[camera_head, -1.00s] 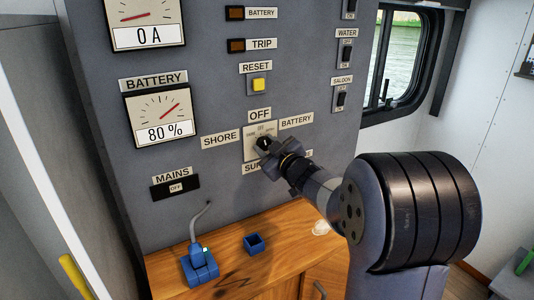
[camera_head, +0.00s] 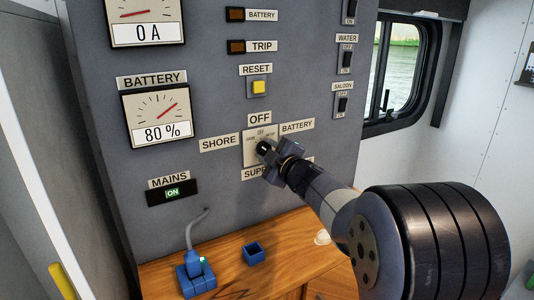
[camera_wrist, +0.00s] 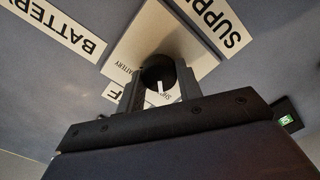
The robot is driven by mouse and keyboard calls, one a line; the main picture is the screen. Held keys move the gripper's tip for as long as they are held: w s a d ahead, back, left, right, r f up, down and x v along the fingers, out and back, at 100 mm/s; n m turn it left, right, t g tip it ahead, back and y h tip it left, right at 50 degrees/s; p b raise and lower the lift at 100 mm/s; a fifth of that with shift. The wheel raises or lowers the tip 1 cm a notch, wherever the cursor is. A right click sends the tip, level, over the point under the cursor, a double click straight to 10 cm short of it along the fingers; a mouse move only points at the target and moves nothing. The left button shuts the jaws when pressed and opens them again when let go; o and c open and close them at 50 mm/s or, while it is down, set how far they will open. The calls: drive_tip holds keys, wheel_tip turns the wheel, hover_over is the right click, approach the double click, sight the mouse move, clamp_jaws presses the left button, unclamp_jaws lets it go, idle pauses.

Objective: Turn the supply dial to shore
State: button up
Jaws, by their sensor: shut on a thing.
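The supply dial is a black knob (camera_wrist: 158,70) on a pale square plate (camera_head: 251,152) in the grey panel. Labels around it read OFF (camera_head: 259,119), SHORE (camera_head: 219,142), BATTERY (camera_head: 297,125) and, partly covered, SUPPLY (camera_head: 253,174). My gripper (camera_head: 271,151) is shut on the knob; in the wrist view its fingers (camera_wrist: 160,88) sit on both sides of it. A white mark on the knob points down in the wrist view. The SHORE label is hidden there, so I cannot tell exactly where the mark points.
The mains display (camera_head: 172,192) reads ON in green. A blue plug with a cable (camera_head: 197,272) and a small blue open box (camera_head: 253,252) are on the wooden counter (camera_head: 290,240) below. The yellow reset button (camera_head: 259,87) and several switches are above and right.

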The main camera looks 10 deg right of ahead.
drive_tip(key=o, duration=1)
drive_tip(key=v, duration=1.1)
drive_tip(key=shift+w+a, duration=0.1)
drive_tip(key=shift+w, duration=0.1)
drive_tip(key=x, duration=1)
drive_tip(key=shift+w+a, duration=0.1)
drive_tip(key=shift+w, duration=0.25)
drive_tip(key=shift+s, duration=0.1)
